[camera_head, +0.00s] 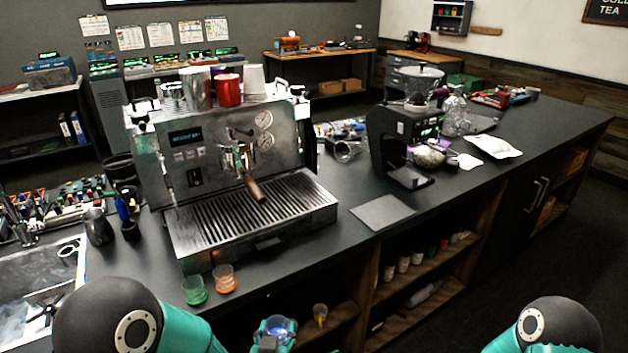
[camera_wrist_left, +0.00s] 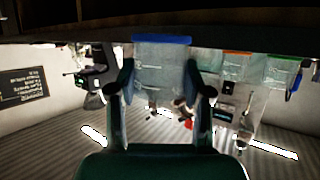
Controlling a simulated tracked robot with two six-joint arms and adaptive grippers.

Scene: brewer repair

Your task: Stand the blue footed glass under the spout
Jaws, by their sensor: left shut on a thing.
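The blue footed glass (camera_head: 278,324) is at the bottom of the head view, in front of the counter's edge. My left gripper (camera_head: 274,335) is shut on it. In the left wrist view the glass (camera_wrist_left: 161,62) stands between the two fingers, its blue band at the top of the picture. The spout (camera_head: 240,160) is on the front of the steel espresso machine (camera_head: 195,150), with a brown handle, above the slatted drip tray (camera_head: 250,215). The tray is bare. My right gripper is out of view; only part of its arm shows at lower right.
A green glass (camera_head: 194,291) and an orange glass (camera_head: 225,280) stand on the counter in front of the drip tray. An amber cup (camera_head: 320,313) is lower, near the shelves. A flat dark mat (camera_head: 383,212) lies right of the tray, before a black grinder (camera_head: 395,145).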

